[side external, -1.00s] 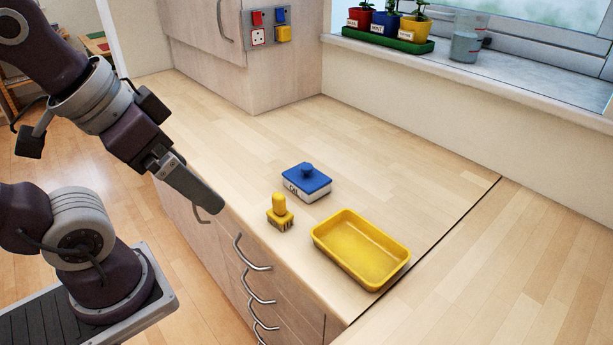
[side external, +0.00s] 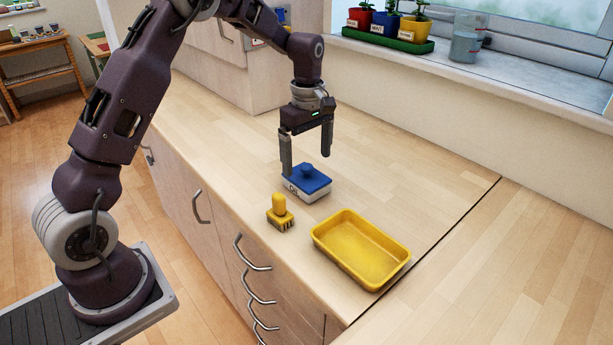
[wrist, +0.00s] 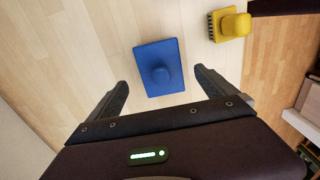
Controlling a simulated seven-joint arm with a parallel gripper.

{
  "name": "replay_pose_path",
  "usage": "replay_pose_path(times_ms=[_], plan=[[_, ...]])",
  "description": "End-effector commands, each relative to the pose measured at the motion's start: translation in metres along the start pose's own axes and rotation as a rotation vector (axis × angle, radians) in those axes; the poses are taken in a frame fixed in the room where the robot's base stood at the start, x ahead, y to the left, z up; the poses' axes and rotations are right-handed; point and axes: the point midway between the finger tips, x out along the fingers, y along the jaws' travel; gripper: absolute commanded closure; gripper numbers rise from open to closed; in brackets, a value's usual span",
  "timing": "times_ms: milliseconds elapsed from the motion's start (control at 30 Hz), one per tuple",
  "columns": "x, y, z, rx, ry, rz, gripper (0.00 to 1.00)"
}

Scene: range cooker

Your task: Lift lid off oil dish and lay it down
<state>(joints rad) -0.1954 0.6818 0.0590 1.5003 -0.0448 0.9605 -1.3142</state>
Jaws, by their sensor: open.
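The oil dish (side external: 306,193) is a white rectangular dish with dark lettering on its front, standing on the wooden counter. I cannot tell whether the left finger touches the lid.
A yellow brush (side external: 280,213) stands on the counter left of an empty yellow tray (side external: 361,249). The brush also shows in the wrist view (wrist: 229,25). The counter behind and right of the dish is clear. Potted plants (side external: 388,24) and a glass jar (side external: 467,42) stand on the windowsill.

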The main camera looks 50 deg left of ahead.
Motion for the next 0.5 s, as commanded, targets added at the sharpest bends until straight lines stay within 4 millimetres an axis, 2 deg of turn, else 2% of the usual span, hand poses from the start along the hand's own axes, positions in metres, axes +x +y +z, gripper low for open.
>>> replay_pose_path(times_ms=[100, 200, 433, 500], plan=[[0.024, -0.002, -0.002, 0.000, -0.002, -0.004, 0.05], [0.035, -0.002, -0.002, 0.000, -0.001, -0.002, 0.05], [0.036, -0.001, -0.002, 0.001, 0.000, 0.000, 0.05], [0.036, -0.001, -0.002, 0.002, 0.000, 0.000, 0.18]])
